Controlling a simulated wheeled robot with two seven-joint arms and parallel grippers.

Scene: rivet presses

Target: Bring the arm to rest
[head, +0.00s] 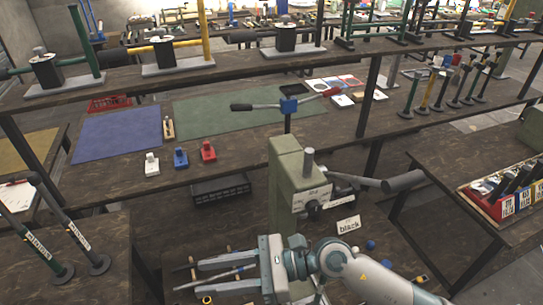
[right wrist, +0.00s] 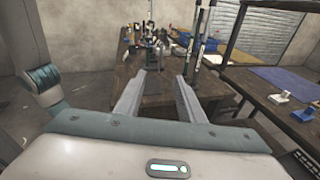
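My right gripper (head: 202,275) is low in the middle of the head view, its two fingers pointing left and spread apart. In the right wrist view its fingers (right wrist: 161,77) are also apart, with nothing between them. My right arm comes in from the lower right. My left gripper is not in either view.
A workbench with a blue mat (head: 117,134) and a green mat (head: 235,110) lies beyond. White, blue and red small blocks (head: 181,158) stand at its front. A bin of tools (head: 505,187) is at right; upright tools (head: 40,243) stand at left.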

